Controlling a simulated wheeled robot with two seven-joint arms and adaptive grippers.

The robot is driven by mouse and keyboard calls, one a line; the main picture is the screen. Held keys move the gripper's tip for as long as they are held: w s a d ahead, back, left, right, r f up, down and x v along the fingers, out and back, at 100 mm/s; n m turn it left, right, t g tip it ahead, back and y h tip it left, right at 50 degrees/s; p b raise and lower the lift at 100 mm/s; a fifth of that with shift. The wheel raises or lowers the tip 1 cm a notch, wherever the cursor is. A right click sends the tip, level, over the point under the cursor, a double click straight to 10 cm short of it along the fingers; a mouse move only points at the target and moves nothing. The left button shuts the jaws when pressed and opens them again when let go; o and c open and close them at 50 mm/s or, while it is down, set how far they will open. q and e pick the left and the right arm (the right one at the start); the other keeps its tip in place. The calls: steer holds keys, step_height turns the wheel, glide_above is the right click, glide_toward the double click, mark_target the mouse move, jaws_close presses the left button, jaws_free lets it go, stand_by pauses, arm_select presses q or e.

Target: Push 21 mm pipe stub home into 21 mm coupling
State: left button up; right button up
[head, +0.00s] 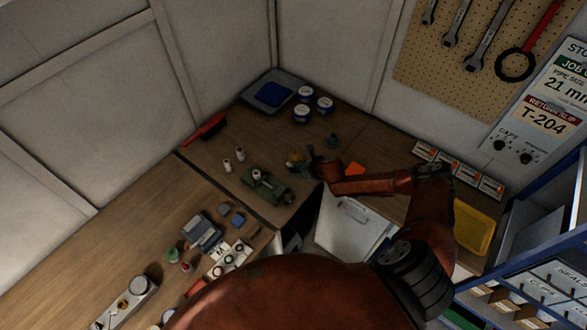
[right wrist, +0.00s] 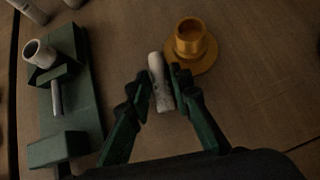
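My right gripper (head: 302,158) is above the bench, to the right of the green vise (head: 268,188). In the right wrist view its two fingers (right wrist: 163,84) are shut on a short pale grey pipe stub (right wrist: 160,84), with faint dark marks on its side. The vise (right wrist: 68,105) stands at the left of that view. It holds a pale, open-mouthed coupling (right wrist: 38,54), which also shows in the head view (head: 257,174). The stub is apart from the coupling. My left gripper is not in view.
A brass flanged fitting (right wrist: 190,40) stands just beyond the held stub. Two pale cylinders (head: 233,160) stand left of the vise. White and blue tins (head: 303,100) and a tray (head: 273,91) are at the back. A yellow bin (head: 473,226) is at the right.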

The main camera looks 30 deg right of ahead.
jaws_close()
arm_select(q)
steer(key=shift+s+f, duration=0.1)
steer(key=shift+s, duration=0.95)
arm_select(e)
steer(key=shift+r, duration=0.1)
